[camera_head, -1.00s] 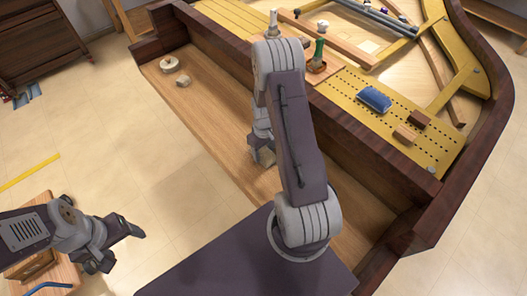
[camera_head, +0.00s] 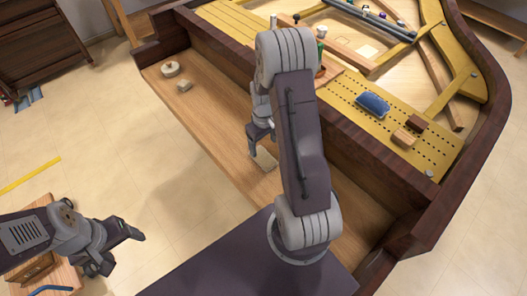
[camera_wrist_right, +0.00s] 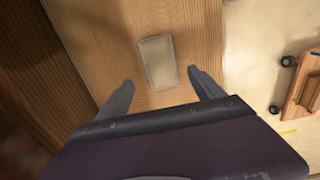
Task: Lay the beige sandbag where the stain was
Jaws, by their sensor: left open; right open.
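The beige sandbag (camera_head: 264,160) lies flat on the wooden floor of the piano's long open bay (camera_head: 215,120). It also shows in the right wrist view (camera_wrist_right: 158,61), just beyond the fingertips and between their lines. My right gripper (camera_head: 262,142) is open and empty, above and close to the sandbag, apart from it; its two fingers also show in the right wrist view (camera_wrist_right: 160,80). My left gripper (camera_head: 122,250) is open and empty over the floor at the lower left. I see no clear stain on the wood.
A round pale disc (camera_head: 170,69) and a small beige block (camera_head: 184,86) sit at the bay's far left end. The dark wooden wall (camera_head: 340,135) borders the bay.

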